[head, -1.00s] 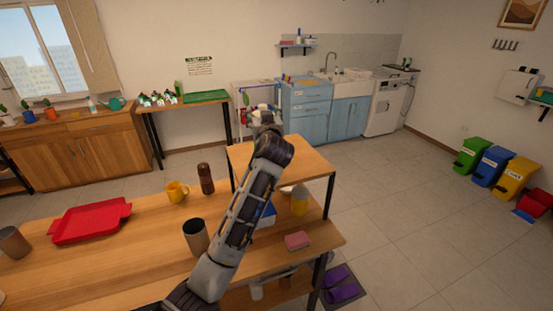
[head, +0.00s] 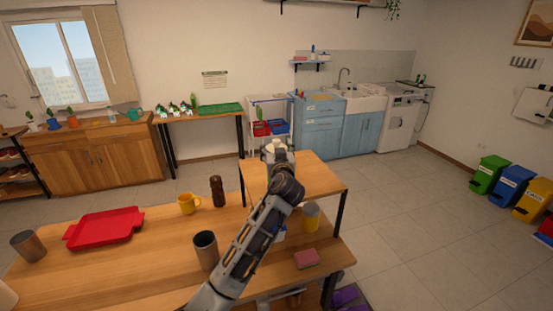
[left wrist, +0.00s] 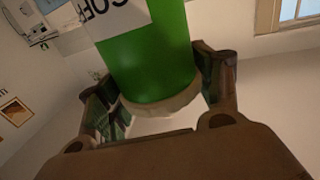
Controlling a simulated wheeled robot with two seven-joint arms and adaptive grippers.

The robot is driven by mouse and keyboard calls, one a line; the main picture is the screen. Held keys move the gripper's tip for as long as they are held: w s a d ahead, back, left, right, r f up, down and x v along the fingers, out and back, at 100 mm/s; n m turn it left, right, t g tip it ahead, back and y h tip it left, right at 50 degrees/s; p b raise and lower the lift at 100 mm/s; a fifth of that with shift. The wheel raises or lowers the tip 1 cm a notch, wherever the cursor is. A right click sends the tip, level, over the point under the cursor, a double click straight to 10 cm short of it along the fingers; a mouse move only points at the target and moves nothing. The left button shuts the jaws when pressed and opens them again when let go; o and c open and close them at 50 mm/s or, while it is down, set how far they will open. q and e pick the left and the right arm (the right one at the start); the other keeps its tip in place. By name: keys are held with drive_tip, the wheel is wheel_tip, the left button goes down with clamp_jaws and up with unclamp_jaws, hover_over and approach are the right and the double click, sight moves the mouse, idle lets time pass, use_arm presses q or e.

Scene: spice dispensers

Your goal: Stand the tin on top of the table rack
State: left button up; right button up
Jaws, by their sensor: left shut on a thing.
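The tin (left wrist: 150,60) is a green cylinder with a white label with black letters and a pale end. It fills the top middle of the left wrist view. My left gripper (left wrist: 160,95) is shut on it, one finger on each side. In the head view my left gripper (head: 277,152) is over the far part of the table rack (head: 322,178), a raised wooden shelf with dark legs. The tin is not clearly visible there, and I cannot tell whether it touches the rack. My right gripper is not in view.
The bare wooden top of the rack shows right of my arm. On the table are a red tray (head: 105,228), yellow mug (head: 187,204), brown bottle (head: 217,191), dark cup (head: 206,251) and pink sponge (head: 306,259). A yellow-sided container (head: 311,217) stands at the rack's front.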

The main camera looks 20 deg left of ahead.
use_arm(q)
drive_tip(key=shift+f+p, duration=0.35)
drive_tip(key=shift+f, duration=1.65)
drive_tip(key=o, duration=1.5)
drive_tip(key=shift+s, duration=0.1)
drive_tip(key=shift+b+v, duration=0.3)
drive_tip(key=shift+v, duration=0.45)
drive_tip(key=shift+b+v, duration=1.25)
drive_tip(key=shift+v, duration=3.95)
